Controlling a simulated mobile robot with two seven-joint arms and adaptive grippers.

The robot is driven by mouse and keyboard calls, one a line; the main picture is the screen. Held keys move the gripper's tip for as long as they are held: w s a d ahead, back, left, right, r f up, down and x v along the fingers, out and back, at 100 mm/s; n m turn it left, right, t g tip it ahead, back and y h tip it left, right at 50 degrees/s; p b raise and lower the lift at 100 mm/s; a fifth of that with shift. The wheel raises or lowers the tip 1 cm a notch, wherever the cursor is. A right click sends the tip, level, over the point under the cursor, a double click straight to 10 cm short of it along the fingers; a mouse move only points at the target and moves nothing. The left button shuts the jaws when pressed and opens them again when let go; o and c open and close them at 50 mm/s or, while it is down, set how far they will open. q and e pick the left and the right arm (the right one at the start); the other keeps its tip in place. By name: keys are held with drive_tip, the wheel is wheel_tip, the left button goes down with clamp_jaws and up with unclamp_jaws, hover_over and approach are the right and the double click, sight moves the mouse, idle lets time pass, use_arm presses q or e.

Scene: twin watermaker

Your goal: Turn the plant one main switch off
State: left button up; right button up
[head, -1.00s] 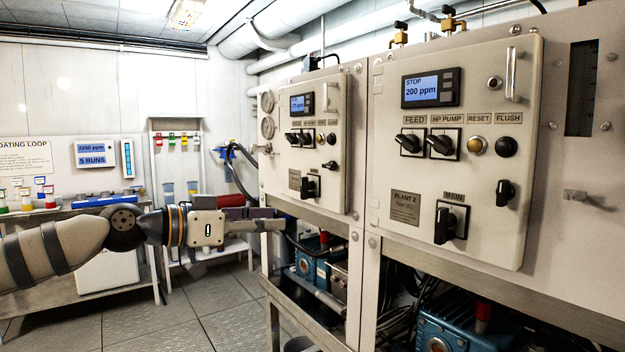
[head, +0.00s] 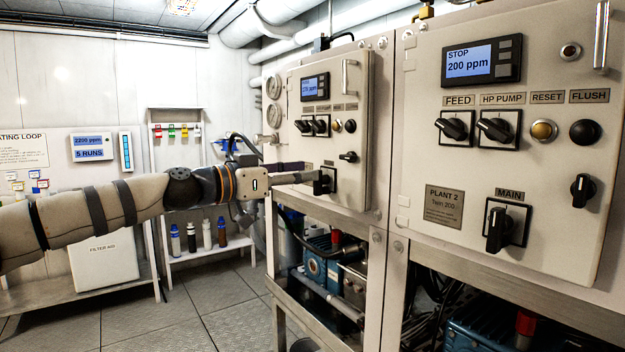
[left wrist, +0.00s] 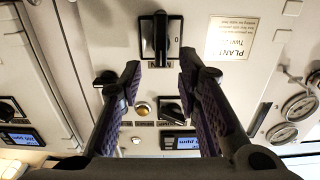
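The plant one main switch (head: 325,181) is a black rotary handle low on the nearer-left panel, partly hidden by my left gripper (head: 302,174). In the left wrist view, which is upside down, the switch (left wrist: 155,40) shows with its handle upright in the picture and a 0 mark beside it. My left gripper (left wrist: 160,72) is open, its two purple-padded fingers apart. The handle lies between the lines of the fingers, just beyond their tips, with no visible contact. My right gripper is not in view.
Plant one's feed and pump knobs (head: 313,126) sit above the main switch. The plant two panel (head: 420,150) stands to the right with its own similar main switch (head: 499,228). A metal frame rail (head: 335,208) runs below the panels. Floor at left is clear.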

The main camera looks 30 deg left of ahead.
sight(321, 182)
use_arm(q)
drive_tip(key=shift+x, duration=1.15)
clamp_jaws()
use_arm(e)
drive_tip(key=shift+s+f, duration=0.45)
